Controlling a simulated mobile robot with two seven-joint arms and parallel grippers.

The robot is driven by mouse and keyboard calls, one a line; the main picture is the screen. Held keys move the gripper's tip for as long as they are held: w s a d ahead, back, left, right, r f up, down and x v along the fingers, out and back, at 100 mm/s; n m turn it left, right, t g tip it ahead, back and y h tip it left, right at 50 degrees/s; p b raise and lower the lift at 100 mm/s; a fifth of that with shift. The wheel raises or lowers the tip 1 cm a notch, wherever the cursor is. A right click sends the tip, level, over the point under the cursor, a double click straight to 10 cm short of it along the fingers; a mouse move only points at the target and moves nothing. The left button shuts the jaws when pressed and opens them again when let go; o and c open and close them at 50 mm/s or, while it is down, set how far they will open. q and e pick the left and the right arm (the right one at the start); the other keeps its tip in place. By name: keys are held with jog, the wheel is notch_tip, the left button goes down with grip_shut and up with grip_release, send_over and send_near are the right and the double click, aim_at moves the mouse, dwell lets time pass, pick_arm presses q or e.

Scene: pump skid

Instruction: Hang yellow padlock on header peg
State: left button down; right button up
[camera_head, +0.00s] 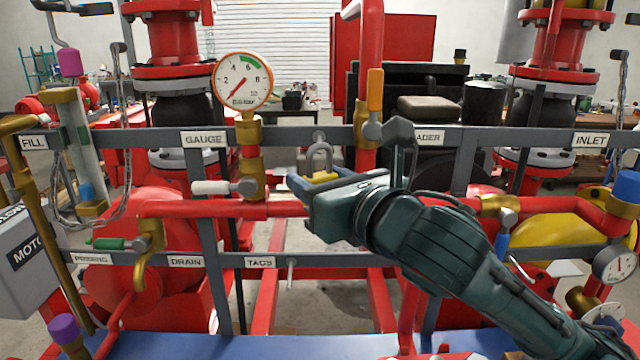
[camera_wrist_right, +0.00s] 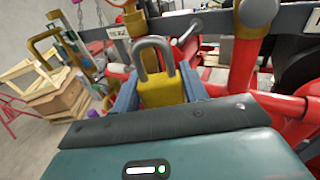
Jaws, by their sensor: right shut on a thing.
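My right gripper (camera_head: 318,185) reaches in from the lower right, in front of the upper grey rail. It is shut on the yellow padlock (camera_head: 322,177), whose yellow body sits between the fingers. The padlock's grey shackle points up; in the right wrist view the padlock (camera_wrist_right: 165,90) is upright with its shackle rising above the jaws. A small grey peg (camera_head: 319,136) on the upper rail appears just above the shackle in the head view. The shackle looks apart from it, but the depth gap is unclear. My left gripper is not in view.
The HEADER label (camera_head: 430,137) is partly hidden by my right arm. A pressure gauge (camera_head: 243,82) on a brass fitting and a white-handled valve (camera_head: 212,187) stand left of the gripper. An orange-handled valve (camera_head: 374,100) stands to its right. A red pipe (camera_head: 270,209) runs below.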

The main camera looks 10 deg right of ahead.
jog(key=w+d+f, duration=0.1)
jog(key=w, duration=0.5)
jog(key=shift+w+d+f, duration=0.15)
jog(key=shift+w+d, duration=0.1)
jog(key=shift+w, duration=0.15)
dwell(0.3)
dwell(0.6)
jog(key=o, duration=1.1)
jog(key=shift+f, duration=0.1)
jog(key=shift+o, duration=0.2)
pick_arm(q)
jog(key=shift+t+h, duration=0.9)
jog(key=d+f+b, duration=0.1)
jog(key=b, duration=0.3)
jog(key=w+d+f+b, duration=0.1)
jog(key=b, duration=0.3)
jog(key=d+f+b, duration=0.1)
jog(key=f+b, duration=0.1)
jog(key=b, duration=0.2)
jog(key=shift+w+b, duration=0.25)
jog(key=shift+b, duration=0.05)
pick_arm(e)
jog(key=v, duration=1.3)
